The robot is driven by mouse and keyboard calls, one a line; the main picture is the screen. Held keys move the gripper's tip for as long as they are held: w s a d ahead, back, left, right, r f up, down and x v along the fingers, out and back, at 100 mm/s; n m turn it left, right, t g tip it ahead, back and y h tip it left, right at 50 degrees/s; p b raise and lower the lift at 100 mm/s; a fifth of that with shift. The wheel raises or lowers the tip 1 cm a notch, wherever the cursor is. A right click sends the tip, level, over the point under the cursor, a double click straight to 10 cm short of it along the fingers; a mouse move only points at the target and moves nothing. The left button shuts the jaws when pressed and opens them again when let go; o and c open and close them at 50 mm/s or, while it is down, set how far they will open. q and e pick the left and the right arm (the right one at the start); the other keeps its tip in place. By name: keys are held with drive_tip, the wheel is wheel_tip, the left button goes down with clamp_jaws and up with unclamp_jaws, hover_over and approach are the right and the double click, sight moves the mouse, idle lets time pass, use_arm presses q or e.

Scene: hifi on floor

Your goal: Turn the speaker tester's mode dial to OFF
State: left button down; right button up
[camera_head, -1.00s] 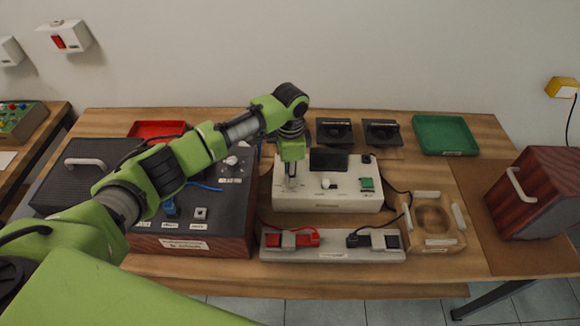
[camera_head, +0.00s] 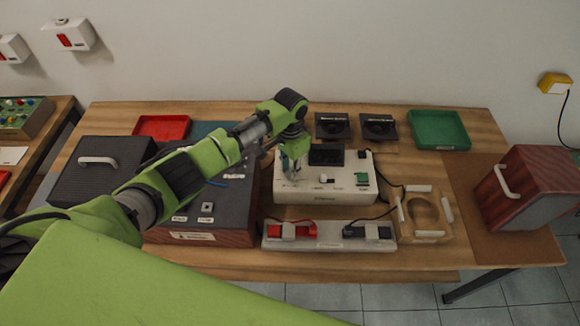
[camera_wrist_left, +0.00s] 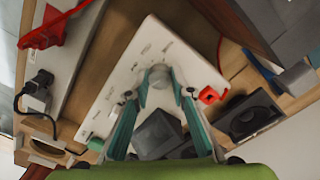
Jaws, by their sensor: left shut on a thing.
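The white speaker tester (camera_head: 340,198) stands mid-table with a dark screen (camera_head: 326,154) at its back. My left gripper (camera_head: 291,172) points down at the left part of its top panel. In the left wrist view, my left gripper (camera_wrist_left: 160,82) is shut on the grey round mode dial (camera_wrist_left: 159,72), one teal finger on each side. The fingers hide the dial in the head view. The dial's pointer and the OFF label cannot be read. A green switch (camera_head: 361,179) and a small white knob (camera_head: 324,179) sit further right on the panel. My right gripper is not in view.
A strip with red (camera_head: 308,231) and black (camera_head: 353,232) clips lies in front of the tester. A dark wood-sided unit (camera_head: 225,237) stands left, a wooden ring fixture (camera_head: 425,237) right. Two black speakers (camera_head: 332,125) lie behind. A wooden cabinet (camera_head: 518,187) stands far right.

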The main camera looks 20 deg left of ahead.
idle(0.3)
use_arm(q)
drive_tip(key=c, duration=1.8)
unclamp_jaws()
drive_tip(key=shift+o, duration=0.2)
wheel_tip(320, 180, up, 12)
